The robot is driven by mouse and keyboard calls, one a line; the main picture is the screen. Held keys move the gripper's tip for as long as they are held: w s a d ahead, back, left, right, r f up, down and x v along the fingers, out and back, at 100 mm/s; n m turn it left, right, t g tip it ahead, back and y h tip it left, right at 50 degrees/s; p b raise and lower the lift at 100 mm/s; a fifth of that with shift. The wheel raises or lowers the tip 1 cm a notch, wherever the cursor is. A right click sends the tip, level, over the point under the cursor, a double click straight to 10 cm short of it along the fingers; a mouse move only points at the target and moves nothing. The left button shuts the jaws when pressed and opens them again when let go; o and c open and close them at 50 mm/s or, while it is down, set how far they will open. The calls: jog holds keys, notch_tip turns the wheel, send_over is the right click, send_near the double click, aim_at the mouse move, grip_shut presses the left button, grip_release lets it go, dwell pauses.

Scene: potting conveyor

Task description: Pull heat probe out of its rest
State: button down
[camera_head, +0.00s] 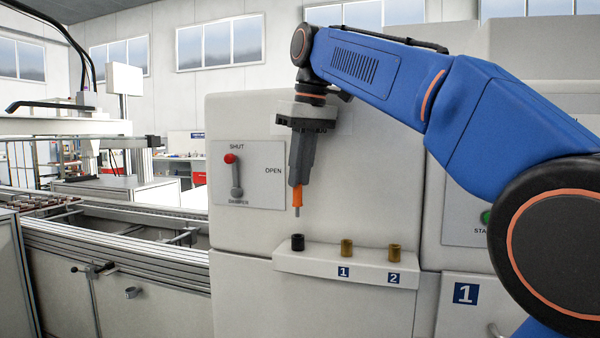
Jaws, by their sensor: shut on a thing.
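My gripper (301,175) points down in front of the pale machine cabinet and is shut on the heat probe (297,200). The probe shows as an orange body with a thin grey tip pointing down. Its tip hangs clear above the black rest (298,242) at the left end of a pale shelf (318,263). A gap shows between the tip and the rest. The upper part of the probe is hidden between the fingers.
Two brass sockets, one (347,248) over label 1 and one (394,253) over label 2, stand on the same shelf. A damper panel (262,175) with a red-knobbed lever (233,172) is left of my gripper. A conveyor (120,235) runs at the left.

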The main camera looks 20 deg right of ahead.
aim_at(300, 184)
jog(key=shift+w+r, duration=0.1)
jog(key=shift+r, duration=3.35)
